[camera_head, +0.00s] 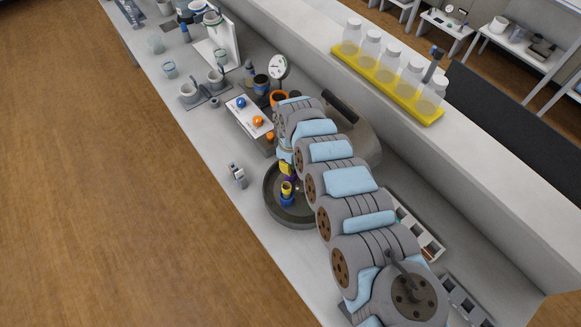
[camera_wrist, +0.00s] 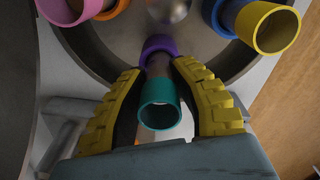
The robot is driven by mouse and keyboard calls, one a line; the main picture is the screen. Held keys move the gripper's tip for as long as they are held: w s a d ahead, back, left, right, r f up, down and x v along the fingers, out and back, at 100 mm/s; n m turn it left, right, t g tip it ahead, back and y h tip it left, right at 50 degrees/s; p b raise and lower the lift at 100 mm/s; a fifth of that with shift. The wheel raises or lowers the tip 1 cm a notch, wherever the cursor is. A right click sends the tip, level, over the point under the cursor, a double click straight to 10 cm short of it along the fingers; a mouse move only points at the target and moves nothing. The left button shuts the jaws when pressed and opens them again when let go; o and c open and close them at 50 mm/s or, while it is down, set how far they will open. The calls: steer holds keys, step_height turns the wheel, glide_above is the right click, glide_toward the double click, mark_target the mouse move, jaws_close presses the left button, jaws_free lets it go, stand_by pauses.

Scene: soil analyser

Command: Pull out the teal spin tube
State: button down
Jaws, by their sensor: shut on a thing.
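The teal spin tube (camera_wrist: 160,104) is at the centre of the wrist view, its open teal rim facing the camera. My gripper (camera_wrist: 158,72) has its yellow-padded fingers on either side of the tube's grey body and is shut on it. The tube's far end meets a purple ring (camera_wrist: 158,46) in the round grey rotor bowl (camera_wrist: 120,40). I cannot tell how deep it sits in the ring. In the head view my gripper (camera_head: 287,166) is over the bowl (camera_head: 270,205), and the teal tube is mostly hidden there.
A yellow-rimmed tube in a blue ring (camera_wrist: 268,26) is at the right of the bowl, and an orange-and-pink pair (camera_wrist: 70,8) at the left. The raised grey lid (camera_head: 362,135) stands behind my arm. Yellow-racked bottles (camera_head: 385,75) are on the ledge. Bench left of the bowl is mostly clear.

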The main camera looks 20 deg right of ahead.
steer(key=shift+r+p, duration=2.85)
steer(key=shift+r, duration=0.3)
